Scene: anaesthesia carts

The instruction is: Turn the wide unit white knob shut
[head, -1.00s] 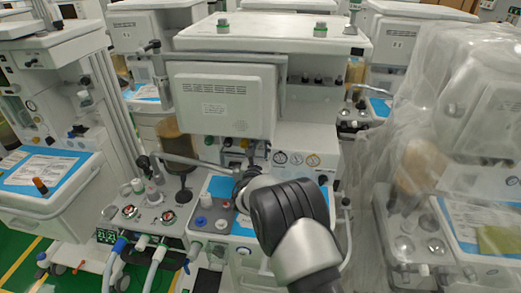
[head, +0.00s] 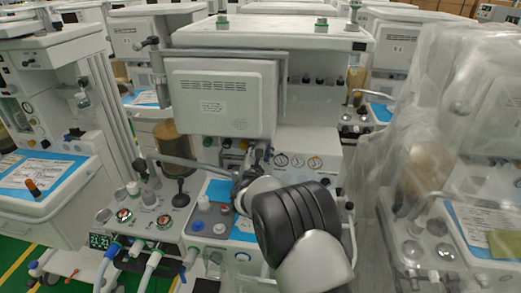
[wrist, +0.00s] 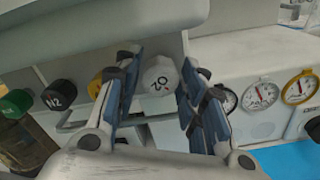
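The white knob (wrist: 160,80), an octagonal cap marked O2, sits on the front of the wide unit (head: 312,140), below the overhanging monitor (head: 220,97). My gripper (wrist: 162,58) is open in the wrist view, with one blue-padded finger on each side of the white knob. Small gaps show between the pads and the knob, and I cannot see contact. In the head view my own arm hides most of the gripper, and I cannot make out the white knob there.
To the left of the white knob are a yellow knob (wrist: 96,84), a black N2 knob (wrist: 58,95) and a green knob (wrist: 16,103). Dial gauges (wrist: 262,96) are on the right. A plastic-draped cart (head: 440,150) stands to the right in the head view.

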